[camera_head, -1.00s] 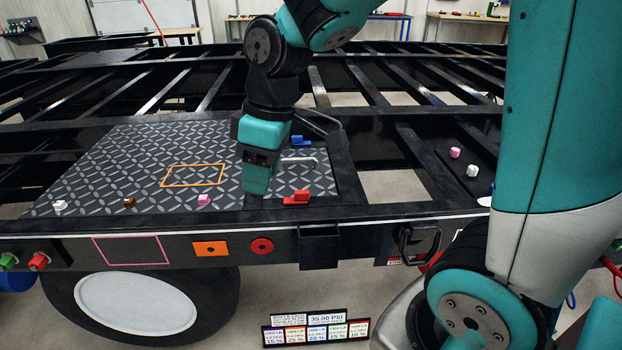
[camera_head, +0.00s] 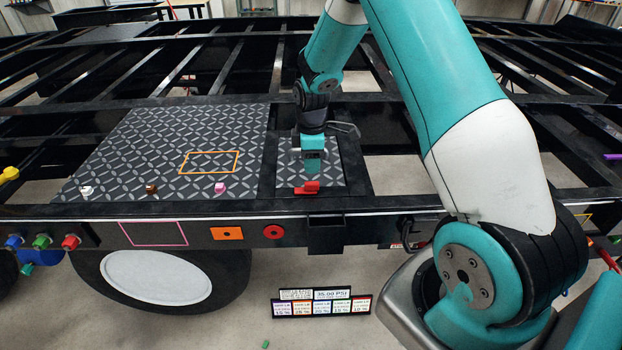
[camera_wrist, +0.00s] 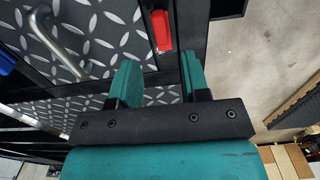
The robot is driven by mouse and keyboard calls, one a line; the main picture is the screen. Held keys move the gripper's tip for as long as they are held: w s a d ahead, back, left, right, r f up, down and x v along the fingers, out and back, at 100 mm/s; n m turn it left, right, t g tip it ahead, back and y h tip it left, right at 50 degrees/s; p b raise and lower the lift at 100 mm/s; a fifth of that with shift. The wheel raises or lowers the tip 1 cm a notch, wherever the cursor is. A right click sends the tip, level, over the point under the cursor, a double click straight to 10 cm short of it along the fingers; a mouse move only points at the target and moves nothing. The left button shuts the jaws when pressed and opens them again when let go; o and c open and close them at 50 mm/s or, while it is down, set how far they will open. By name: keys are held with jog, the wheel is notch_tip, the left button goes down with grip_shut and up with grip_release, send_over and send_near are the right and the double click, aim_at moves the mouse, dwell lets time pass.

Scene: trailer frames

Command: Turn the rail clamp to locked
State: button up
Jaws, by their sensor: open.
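A red clamp handle (camera_head: 306,188) sits at the front edge of a small diamond-plate panel (camera_head: 338,178). Which way the clamp is set is too small to tell. My gripper (camera_head: 313,168) points down over this panel, just behind the red handle. In the wrist view my gripper (camera_wrist: 158,75) is open and empty, and the red handle (camera_wrist: 161,30) lies beyond the gap between the fingertips, with no visible contact. A blue handle (camera_wrist: 5,62) shows at the left edge of the wrist view; in the head view my gripper hides it.
A bent metal bar handle (camera_wrist: 58,45) rises from the panel beside my gripper. A larger diamond plate (camera_head: 130,150) with an orange outline and small coloured knobs lies to the left. Dark frame rails surround both. A gauge board (camera_head: 322,304) stands low in front.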

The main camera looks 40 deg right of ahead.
aim_at(312, 182)
notch_tip(312, 182, down, 8)
jog(key=shift+r+p, duration=0.15)
jog(key=shift+p, duration=0.55)
